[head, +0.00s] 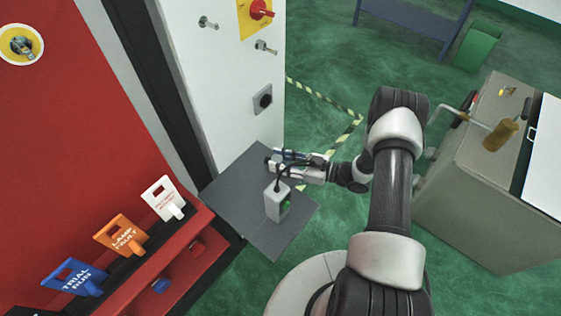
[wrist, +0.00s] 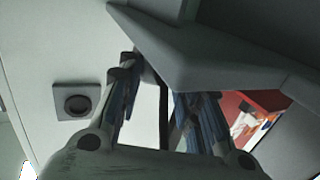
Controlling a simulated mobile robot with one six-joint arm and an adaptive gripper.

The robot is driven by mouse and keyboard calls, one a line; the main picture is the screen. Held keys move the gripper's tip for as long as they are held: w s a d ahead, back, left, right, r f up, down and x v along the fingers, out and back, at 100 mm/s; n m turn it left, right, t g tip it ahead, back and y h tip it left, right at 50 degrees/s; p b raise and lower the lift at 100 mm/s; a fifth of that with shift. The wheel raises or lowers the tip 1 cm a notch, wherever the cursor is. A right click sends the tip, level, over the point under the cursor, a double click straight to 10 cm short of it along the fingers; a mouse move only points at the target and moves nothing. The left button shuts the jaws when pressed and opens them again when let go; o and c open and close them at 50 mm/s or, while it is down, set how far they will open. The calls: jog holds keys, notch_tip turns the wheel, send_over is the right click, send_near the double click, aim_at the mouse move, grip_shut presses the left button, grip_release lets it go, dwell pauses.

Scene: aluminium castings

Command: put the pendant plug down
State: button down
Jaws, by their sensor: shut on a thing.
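My gripper (head: 280,160) is over the grey shelf (head: 238,188) and points left towards the white cabinet. It is shut on the pendant plug (head: 269,162), a small grey-black piece at the fingertips. In the wrist view, the blue-padded fingers (wrist: 155,80) flank the plug, which is mostly hidden, and the shelf (wrist: 210,50) crosses close by. I cannot tell whether the plug touches the shelf.
A dark square socket (head: 263,98) is on the white cabinet (head: 232,70) above the shelf; it also shows in the wrist view (wrist: 77,102). A red panel (head: 75,130) with hanging tags is at left. A grey machine (head: 470,170) stands at right. The shelf's front left is bare.

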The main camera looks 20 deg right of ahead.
jog(key=shift+f+b, duration=0.6)
jog(key=shift+b, duration=0.05)
jog(key=c, duration=1.2)
grip_release()
jog(key=shift+o, duration=0.2)
jog(key=shift+r, duration=0.1)
